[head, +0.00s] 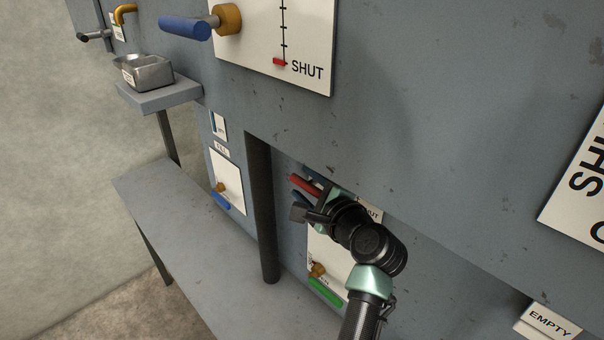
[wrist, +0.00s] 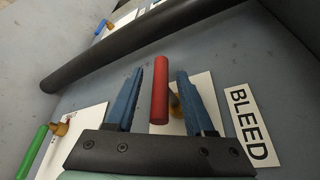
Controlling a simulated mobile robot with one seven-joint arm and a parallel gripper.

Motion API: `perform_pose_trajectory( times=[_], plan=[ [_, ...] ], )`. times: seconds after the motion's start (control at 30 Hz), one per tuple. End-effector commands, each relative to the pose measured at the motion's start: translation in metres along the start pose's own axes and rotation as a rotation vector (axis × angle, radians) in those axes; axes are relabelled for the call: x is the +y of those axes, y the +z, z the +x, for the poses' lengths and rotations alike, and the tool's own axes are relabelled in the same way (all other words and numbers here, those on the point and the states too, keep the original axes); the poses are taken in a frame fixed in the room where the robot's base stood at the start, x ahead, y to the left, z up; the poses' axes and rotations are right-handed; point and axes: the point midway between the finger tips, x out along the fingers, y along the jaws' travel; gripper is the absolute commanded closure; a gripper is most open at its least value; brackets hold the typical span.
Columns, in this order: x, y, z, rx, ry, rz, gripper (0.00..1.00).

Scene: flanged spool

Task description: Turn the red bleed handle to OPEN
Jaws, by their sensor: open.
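The red bleed handle (wrist: 159,90) is a red bar on a brass hub (wrist: 175,101) in front of a white plate, beside a BLEED label (wrist: 249,125). In the wrist view my gripper (wrist: 160,73) is open, with one blue finger on each side of the red bar. Gaps show between the bar and both fingers. In the head view the red handle (head: 306,184) shows by my gripper (head: 303,183), under the overhanging panel. My gripper and arm hide most of its plate, so I cannot read its OPEN mark.
A green handle (head: 325,292) on a brass hub is below my gripper. A dark vertical post (head: 262,208) stands to the left. A blue handle (head: 221,201) on a FILL plate is beyond it. The grey panel (head: 440,130) overhangs above; a grey bench (head: 190,230) lies at left.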

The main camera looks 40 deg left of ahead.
Motion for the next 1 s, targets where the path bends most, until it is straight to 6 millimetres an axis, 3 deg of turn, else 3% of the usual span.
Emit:
perform_pose_trajectory(
  times=[0.2,0.57,0.87,1.0],
  plan=[
    [-0.001,0.001,0.018,-0.001,0.0,-0.001,0.46],
    [0.0,0.0,0.021,0.0,-0.002,-0.002,0.46],
    [0.001,0.0,0.021,0.0,0.0,-0.001,1.0],
    [0.002,-0.001,0.021,0.001,0.002,0.001,1.0]
  ],
)
